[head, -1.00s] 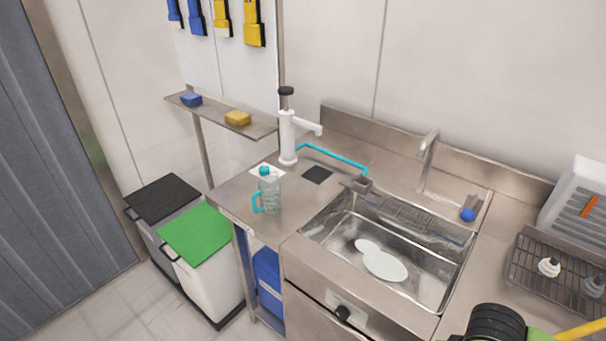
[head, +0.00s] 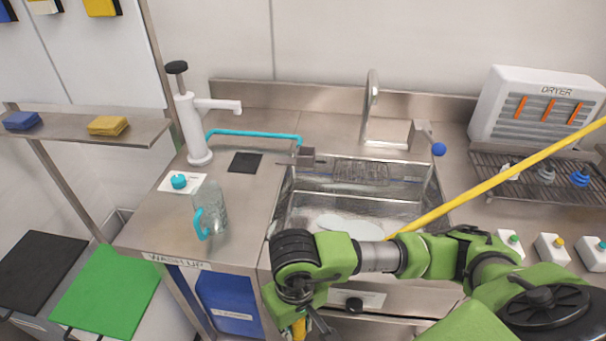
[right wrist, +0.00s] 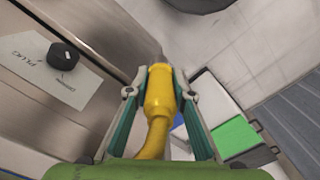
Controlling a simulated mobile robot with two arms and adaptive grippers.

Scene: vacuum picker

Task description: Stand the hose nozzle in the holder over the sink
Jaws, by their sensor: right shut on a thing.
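The yellow hose nozzle (right wrist: 158,95) is between the two fingers of my right gripper (right wrist: 160,82) in the right wrist view, its grey tip pointing away from me. In the head view my right gripper (head: 304,326) is low in front of the counter, partly cut off by the bottom edge, with a bit of yellow at it. The yellow hose (head: 500,175) runs up to the right behind my arm. The steel sink (head: 310,205) is behind my forearm. A small grey bracket (head: 308,155), perhaps the holder, sits at its back left corner. My left gripper is out of view.
A clear jug (head: 212,210) with a turquoise handle and a white pump (head: 193,130) stand left of the sink. A faucet (head: 371,105) rises behind it. A dryer (head: 540,105) and rack (head: 500,180) are at the right. A plug knob (right wrist: 63,56) is on the counter front.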

